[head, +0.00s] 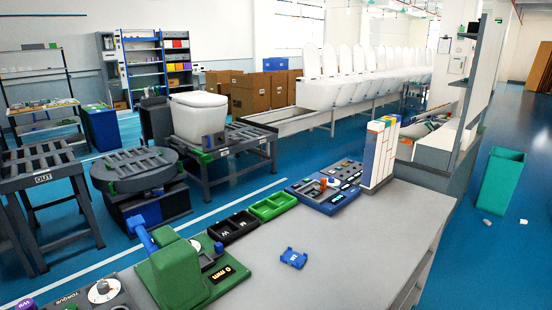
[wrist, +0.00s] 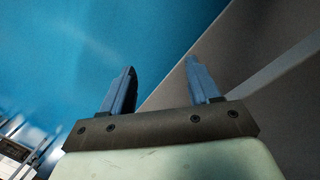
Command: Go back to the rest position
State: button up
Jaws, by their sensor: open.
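My gripper (wrist: 158,85) shows in the wrist view with its two fingers spread well apart. Nothing is between the fingers. Behind them are the blue floor (wrist: 60,50) and a grey-brown surface with a pale strip across it. I do not see my gripper or arm in the head view.
The grey workbench (head: 350,245) holds a green fixture (head: 178,272), a small blue part (head: 293,258), dark and green trays, a blue board (head: 328,197) and a white stack (head: 378,155). A toilet (head: 198,116) stands on a roller stand behind. The bench's middle is mostly clear.

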jog(key=s+a+f+g, duration=0.1)
jog(key=s+a+g, duration=0.1)
jog(key=s+a, duration=0.5)
jog(key=s+a+f+g+y, duration=0.1)
jog(key=s+a+g, duration=0.1)
jog(key=s+a, duration=0.6)
jog(key=s+a+f+g+y, duration=0.1)
jog(key=s+a, duration=0.7)
jog(key=s, duration=1)
jog(key=shift+s+a+f+g, duration=0.15)
jog(key=shift+s+f+g, duration=0.1)
jog(key=shift+g, duration=0.45)
